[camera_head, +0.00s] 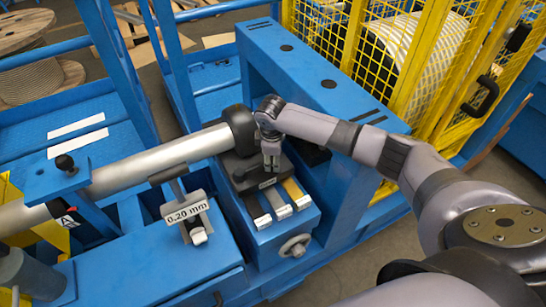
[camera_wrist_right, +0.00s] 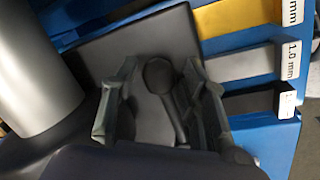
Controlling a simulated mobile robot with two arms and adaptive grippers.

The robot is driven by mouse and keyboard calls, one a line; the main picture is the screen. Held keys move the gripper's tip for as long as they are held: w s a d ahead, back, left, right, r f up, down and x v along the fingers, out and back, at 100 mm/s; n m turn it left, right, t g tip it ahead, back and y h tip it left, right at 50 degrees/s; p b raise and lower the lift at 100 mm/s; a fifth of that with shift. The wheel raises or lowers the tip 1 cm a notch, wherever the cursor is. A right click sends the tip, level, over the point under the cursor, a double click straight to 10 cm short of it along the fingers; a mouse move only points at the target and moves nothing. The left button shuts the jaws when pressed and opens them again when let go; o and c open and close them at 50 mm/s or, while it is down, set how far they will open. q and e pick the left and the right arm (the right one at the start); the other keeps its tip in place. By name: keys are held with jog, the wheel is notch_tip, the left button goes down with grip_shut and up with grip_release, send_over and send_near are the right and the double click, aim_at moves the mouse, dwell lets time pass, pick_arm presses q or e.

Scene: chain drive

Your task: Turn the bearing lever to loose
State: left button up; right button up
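A black lever with a round ball end (camera_wrist_right: 158,76) lies over a dark bearing block (camera_wrist_right: 95,50) in the right wrist view. My right gripper (camera_wrist_right: 160,68) is open, its two fingers on either side of this lever. The lever's stem is close to the right finger; I cannot tell whether they touch. The left finger is clear of it. In the head view my right gripper (camera_head: 270,158) points down over the dark block (camera_head: 246,178) at the end of the silver shaft (camera_head: 160,158), hiding the lever. No loose marking is readable. My left gripper is not in view.
Yellow, grey and dark strips (camera_head: 296,192) with labels lie in front of the block. A gauge marked 0.20 mm (camera_head: 186,209) and a handwheel (camera_head: 295,246) are nearby. A blue frame beam (camera_head: 325,80) and a yellow mesh guard (camera_head: 405,80) stand behind.

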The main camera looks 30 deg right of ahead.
jog(key=shift+r, duration=0.1)
grip_shut()
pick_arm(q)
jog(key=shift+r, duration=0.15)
pick_arm(e)
jog(key=shift+r, duration=0.1)
